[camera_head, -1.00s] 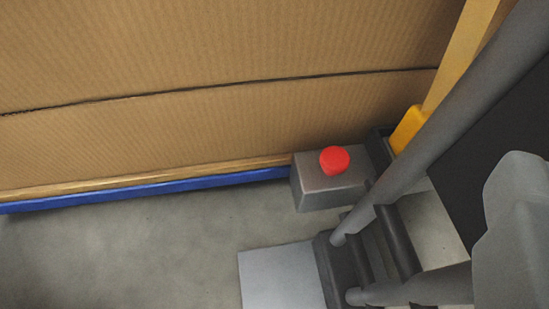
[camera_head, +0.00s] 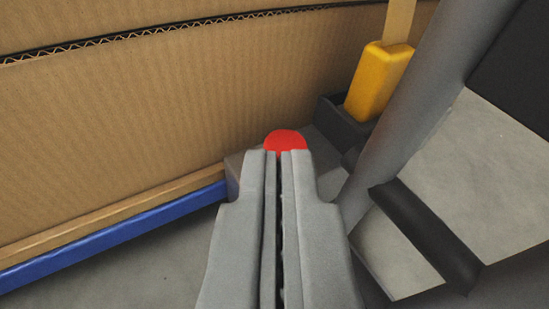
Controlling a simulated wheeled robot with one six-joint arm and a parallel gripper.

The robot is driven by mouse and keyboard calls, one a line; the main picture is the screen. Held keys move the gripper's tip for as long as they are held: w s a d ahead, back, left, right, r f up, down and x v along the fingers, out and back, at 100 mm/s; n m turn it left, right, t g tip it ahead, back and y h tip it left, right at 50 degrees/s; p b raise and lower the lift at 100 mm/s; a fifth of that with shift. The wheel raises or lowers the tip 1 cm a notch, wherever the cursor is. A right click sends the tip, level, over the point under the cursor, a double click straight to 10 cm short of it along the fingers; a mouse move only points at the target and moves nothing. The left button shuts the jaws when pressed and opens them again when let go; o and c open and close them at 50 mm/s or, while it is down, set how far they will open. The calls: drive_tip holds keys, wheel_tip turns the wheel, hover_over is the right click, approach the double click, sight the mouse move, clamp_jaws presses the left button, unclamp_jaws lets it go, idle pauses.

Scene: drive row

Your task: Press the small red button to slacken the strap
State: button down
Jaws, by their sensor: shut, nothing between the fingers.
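The small red button (camera_head: 286,139) sits on top of a grey metal box (camera_head: 232,172) beside the cardboard load. My gripper (camera_head: 284,152) is shut and empty, and its fingertips cover the lower part of the button in the picture. I cannot tell whether the tips touch the button. Most of the box is hidden behind my fingers. A tan strap (camera_head: 399,20) runs down into a yellow buckle piece (camera_head: 377,80) that stands in a black holder (camera_head: 345,124), to the right of and behind the button.
The cardboard box (camera_head: 130,120) fills the left and back, resting on a wooden board over a blue pallet edge (camera_head: 110,235). A thick grey post (camera_head: 410,120) slants up on the right. A black bar (camera_head: 425,235) lies at lower right. Bare concrete floor shows at lower left.

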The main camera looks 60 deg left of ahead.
hover_over(278, 133)
drive_tip(key=s+d, duration=0.2)
drive_tip(key=d, duration=0.2)
drive_tip(key=shift+s+a+f, duration=0.1)
drive_tip(key=shift+a+f, duration=0.05)
drive_tip(key=shift+f, duration=0.4)
drive_tip(key=shift+a+f, duration=0.1)
drive_tip(key=shift+f, duration=0.45)
drive_tip(key=f, duration=0.2)
drive_tip(key=shift+w+a+f, duration=0.2)
drive_tip(key=shift+w+f, duration=0.05)
drive_tip(key=shift+f, duration=0.85)
drive_tip(key=shift+f, duration=0.1)
